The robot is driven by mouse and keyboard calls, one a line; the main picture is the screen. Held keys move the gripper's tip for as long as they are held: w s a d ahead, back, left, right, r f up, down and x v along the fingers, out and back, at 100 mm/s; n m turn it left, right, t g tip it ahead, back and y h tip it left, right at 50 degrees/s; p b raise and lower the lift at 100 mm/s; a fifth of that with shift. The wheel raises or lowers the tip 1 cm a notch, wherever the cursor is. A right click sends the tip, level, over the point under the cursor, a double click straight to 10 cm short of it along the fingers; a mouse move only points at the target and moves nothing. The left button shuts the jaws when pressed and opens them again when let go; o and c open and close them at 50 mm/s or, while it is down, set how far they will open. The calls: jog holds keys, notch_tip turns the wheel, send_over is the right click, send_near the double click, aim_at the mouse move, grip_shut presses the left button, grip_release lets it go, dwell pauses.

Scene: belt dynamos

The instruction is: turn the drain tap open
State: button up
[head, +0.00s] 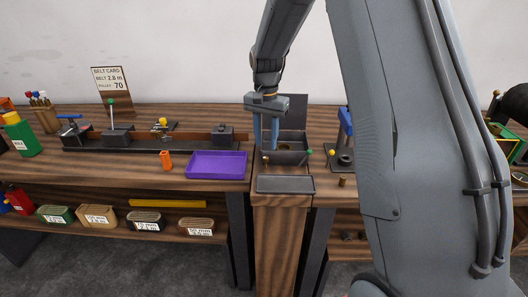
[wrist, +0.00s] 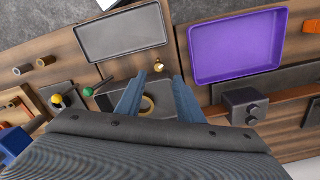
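A dark basin (head: 291,157) stands on the narrow middle bench; it also shows in the wrist view (wrist: 112,103). A small brass fitting (wrist: 158,67), which looks like the drain tap, sits at the basin's front edge; it also shows in the head view (head: 266,159). A green-knobbed lever (wrist: 88,91) is at the basin's other side. My gripper (head: 266,146) points down over the basin with its blue fingers apart and nothing between them. In the wrist view the fingertips (wrist: 158,82) lie just short of the brass fitting. I cannot tell whether they touch it.
A grey tray (head: 285,184) lies in front of the basin. A purple tray (head: 217,164) is to the left, near a dark block (head: 222,133) on a rail. A yellow-knobbed lever (head: 332,153) and a blue-handled press (head: 346,123) stand to the right.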

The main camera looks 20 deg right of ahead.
jog(key=shift+s+a+r, duration=0.1)
jog(key=shift+a+r, duration=0.05)
jog(key=shift+r, duration=1.15)
